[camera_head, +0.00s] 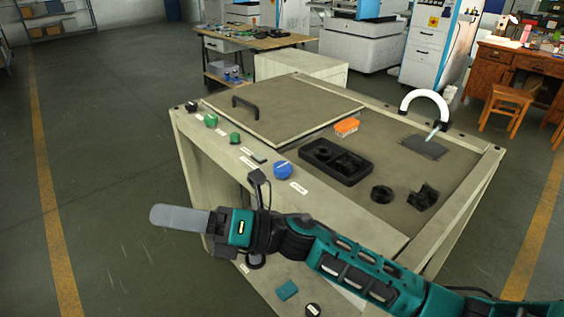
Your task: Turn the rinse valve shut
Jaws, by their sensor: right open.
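Two green knobs, one farther left (211,120) and one nearer (235,139), are on the same ledge. The labels are too small to read, so I cannot tell for certain which knob is the rinse valve. My right arm crosses in front of the bench from the lower right. My right gripper (162,215) is empty, left of the bench front and apart from all the knobs. Its grey fingers overlap in this view. My left gripper is out of view.
Open floor lies left.

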